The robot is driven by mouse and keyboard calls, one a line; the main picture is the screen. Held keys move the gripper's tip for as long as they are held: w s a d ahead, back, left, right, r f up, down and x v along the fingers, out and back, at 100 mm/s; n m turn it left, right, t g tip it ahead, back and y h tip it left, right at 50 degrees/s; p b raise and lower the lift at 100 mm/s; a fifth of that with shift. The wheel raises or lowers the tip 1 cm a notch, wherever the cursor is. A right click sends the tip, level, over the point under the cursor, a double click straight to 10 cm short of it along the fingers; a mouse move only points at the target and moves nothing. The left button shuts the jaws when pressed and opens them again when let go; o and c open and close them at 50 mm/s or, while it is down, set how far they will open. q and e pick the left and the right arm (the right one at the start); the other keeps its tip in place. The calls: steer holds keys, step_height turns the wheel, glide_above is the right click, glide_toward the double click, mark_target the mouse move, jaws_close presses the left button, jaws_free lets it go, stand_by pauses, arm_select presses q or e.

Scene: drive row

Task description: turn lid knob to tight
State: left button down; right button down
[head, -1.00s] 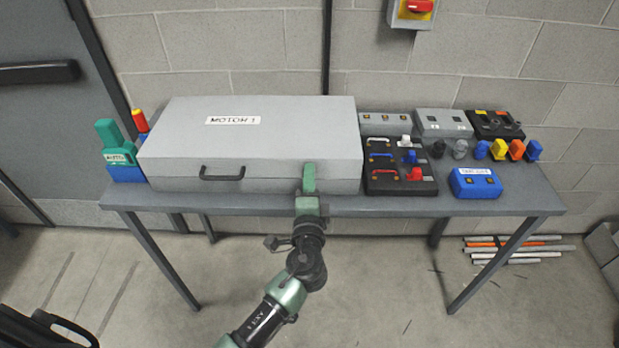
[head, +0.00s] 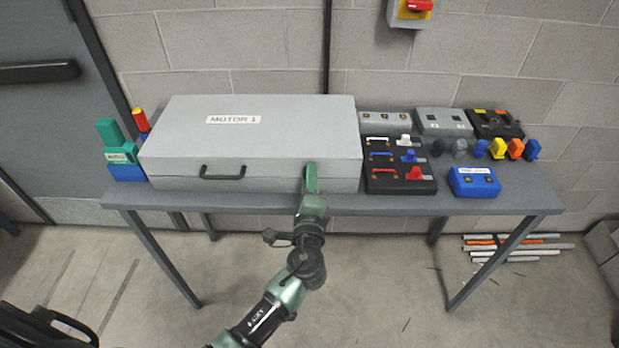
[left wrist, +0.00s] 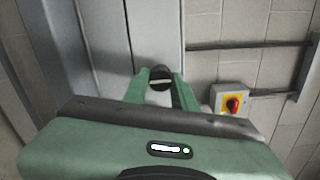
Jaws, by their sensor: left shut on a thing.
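The grey box labelled MOTOR 1 (head: 260,145) lies on the table with its lid down. My left gripper (head: 311,178) is at the right part of its front face. In the left wrist view a dark round knob (left wrist: 160,77) sits between the fingertips of my left gripper (left wrist: 160,88), which are shut on it. In the head view the gripper hides the knob. Any tight mark cannot be made out. My right gripper is in neither view.
A black handle (head: 222,172) is on the box front. A black panel with coloured plugs (head: 400,180) stands close to the right of my gripper. A blue block (head: 474,182) lies farther right on the table (head: 350,205). A red switch (head: 415,6) is on the wall.

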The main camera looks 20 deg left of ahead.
arm_select(q)
steer(key=c, duration=1.1)
jaws_free()
steer(key=shift+c, duration=0.2)
steer(key=shift+s, duration=0.1)
steer(key=shift+s+d+f, duration=0.15)
steer(key=shift+s, duration=0.2)
steer(key=b+v, duration=0.2)
steer(key=v, duration=0.5)
